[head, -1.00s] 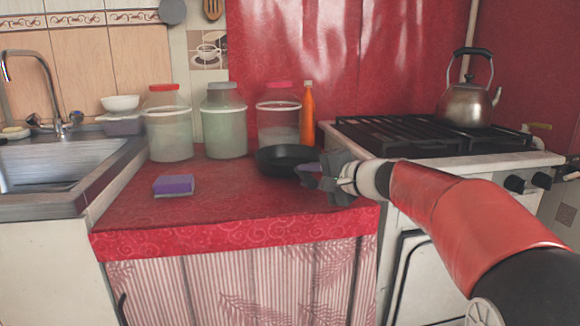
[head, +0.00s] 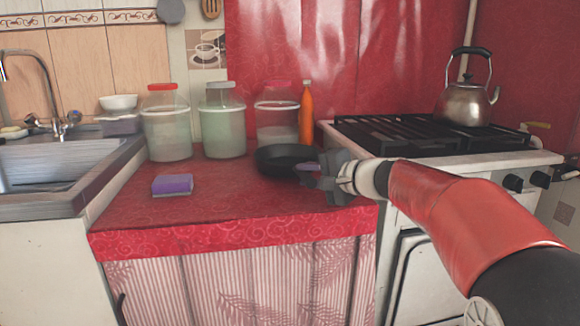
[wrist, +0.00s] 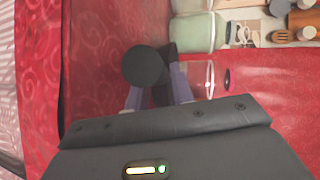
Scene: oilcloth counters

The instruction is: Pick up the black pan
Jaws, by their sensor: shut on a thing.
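The black pan (head: 284,158) is at the back right of the red counter, in front of the orange bottle and the pink-lidded jar. It looks level and at about counter height; I cannot tell whether it touches the cloth. My gripper (head: 312,170) reaches in from the right and is shut on the pan at its handle side. The handle is mostly hidden by the fingers in the head view. In the wrist view a dark round shape, seemingly the pan (wrist: 142,67), shows just beyond my gripper (wrist: 158,95).
Several lidded jars (head: 222,120) and an orange bottle (head: 306,115) stand behind the pan. A purple sponge (head: 172,185) lies to the left. The stove (head: 440,160) with a kettle (head: 467,103) is on the right. The sink (head: 60,165) is far left. The counter's front middle is clear.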

